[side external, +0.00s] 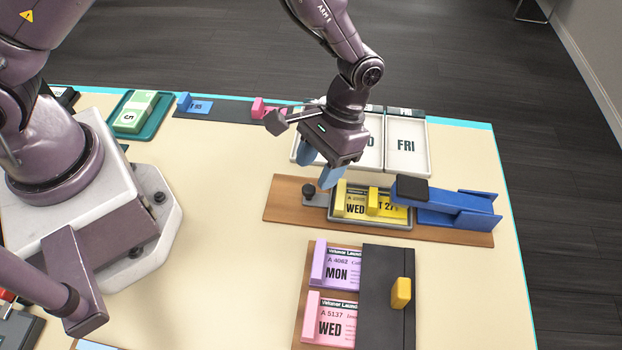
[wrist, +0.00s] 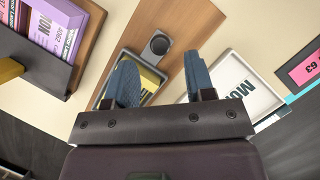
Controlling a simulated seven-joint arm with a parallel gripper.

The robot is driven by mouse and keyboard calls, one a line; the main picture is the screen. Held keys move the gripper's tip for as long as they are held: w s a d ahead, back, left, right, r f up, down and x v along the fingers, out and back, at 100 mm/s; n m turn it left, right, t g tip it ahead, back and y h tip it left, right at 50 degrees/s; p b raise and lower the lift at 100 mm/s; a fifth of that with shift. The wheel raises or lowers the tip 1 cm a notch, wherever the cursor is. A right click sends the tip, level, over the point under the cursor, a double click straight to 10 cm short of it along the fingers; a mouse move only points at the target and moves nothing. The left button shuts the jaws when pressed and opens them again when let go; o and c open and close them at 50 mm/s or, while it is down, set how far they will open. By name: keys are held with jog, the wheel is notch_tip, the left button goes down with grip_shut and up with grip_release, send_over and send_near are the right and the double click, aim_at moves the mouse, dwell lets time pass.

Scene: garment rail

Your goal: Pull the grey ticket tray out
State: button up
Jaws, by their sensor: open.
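The grey ticket tray (side external: 318,200) lies on a wooden board (side external: 285,205) and holds yellow tickets (side external: 357,204), the front one reading WED. A dark round knob (side external: 308,190) stands at the tray's left end; it also shows in the wrist view (wrist: 158,45). The tray's right end is by a blue housing (side external: 455,207) with a black pad, which partly covers it. My gripper (side external: 320,166) has blue fingers, open and empty, above and slightly right of the knob. In the wrist view the knob is beyond the gap between the fingertips (wrist: 160,75). I see no contact.
White trays, one marked FRI (side external: 406,145), lie just behind the board. Purple MON (side external: 340,266) and pink WED (side external: 332,318) tickets sit in front, beside a dark cover (side external: 378,290) with a yellow handle (side external: 401,293). The table left of the knob is clear.

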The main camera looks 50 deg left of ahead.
aim_at(308, 188)
jog(key=shift+x, duration=1.95)
grip_shut()
